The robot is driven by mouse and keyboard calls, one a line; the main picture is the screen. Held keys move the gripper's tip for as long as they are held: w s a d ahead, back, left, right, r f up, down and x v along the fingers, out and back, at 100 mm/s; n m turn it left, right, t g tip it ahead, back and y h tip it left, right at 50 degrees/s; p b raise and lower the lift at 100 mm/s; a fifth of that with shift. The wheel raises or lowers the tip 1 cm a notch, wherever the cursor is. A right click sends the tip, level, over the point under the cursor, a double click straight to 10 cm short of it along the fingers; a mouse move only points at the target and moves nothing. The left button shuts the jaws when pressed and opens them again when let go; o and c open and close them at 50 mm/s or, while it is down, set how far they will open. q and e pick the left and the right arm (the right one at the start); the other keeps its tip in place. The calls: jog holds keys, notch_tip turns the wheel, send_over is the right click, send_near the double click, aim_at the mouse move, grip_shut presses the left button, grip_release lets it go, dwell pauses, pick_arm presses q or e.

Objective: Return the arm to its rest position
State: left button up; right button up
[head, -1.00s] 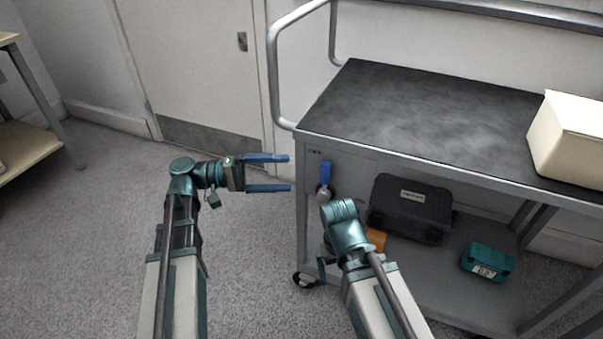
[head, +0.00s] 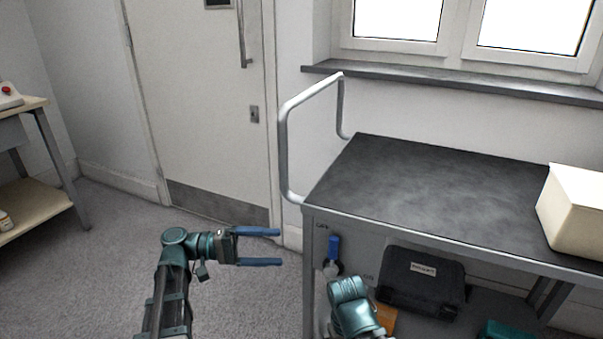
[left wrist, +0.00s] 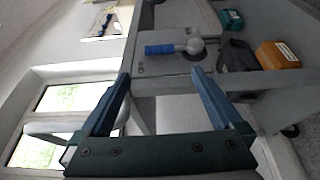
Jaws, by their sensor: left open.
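My left gripper (head: 279,247) is open and empty, its two blue fingers pointing right in the head view, over the floor and left of the cart. It also shows in the left wrist view (left wrist: 158,82), with nothing between the fingers. A blue-handled switch (head: 333,247) is on the cart's end panel, right of my fingertips and apart from them. The switch's blue handle (left wrist: 160,49) lies beyond the fingers in the left wrist view. My right arm comes up at the bottom middle of the head view, and its gripper cannot be seen.
The cart's dark top (head: 430,185) carries a cream box (head: 575,210). A black case (head: 422,282), an orange box (left wrist: 277,55) and a teal box (head: 508,331) are on the lower shelf. A shelf table (head: 30,205) stands far left. Floor between is clear.

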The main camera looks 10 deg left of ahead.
aim_at(336, 250)
pick_arm(q)
jog(key=d, duration=0.8)
jog(key=w+d, duration=0.1)
jog(key=d, duration=0.3)
jog(key=shift+d+r, duration=0.1)
jog(key=shift+d, duration=0.05)
jog(key=s+a, duration=0.1)
jog(key=a, duration=1.3)
jog(key=d, duration=0.9)
jog(key=w+d, duration=0.1)
jog(key=d, duration=0.4)
jog(key=shift+d, duration=0.25)
jog(key=y+p, duration=0.1)
jog(key=p, duration=0.2)
jog(key=d+m+y+p, duration=0.1)
jog(key=p, duration=0.1)
jog(key=s+d+r+y+p, duration=0.1)
jog(key=y+p, duration=0.1)
jog(key=p, duration=0.1)
jog(key=shift+d+m+p, duration=0.2)
jog(key=shift+m+p, duration=0.1)
jog(key=shift+p, duration=0.05)
jog(key=shift+s+d+f+y+p, duration=0.15)
jog(key=shift+d+f+y+p, duration=0.25)
jog(key=shift+y+p, duration=0.45)
jog(key=shift+d+f+y+p, duration=0.1)
jog(key=shift+d+y+p, duration=0.1)
jog(key=shift+y+p, duration=0.1)
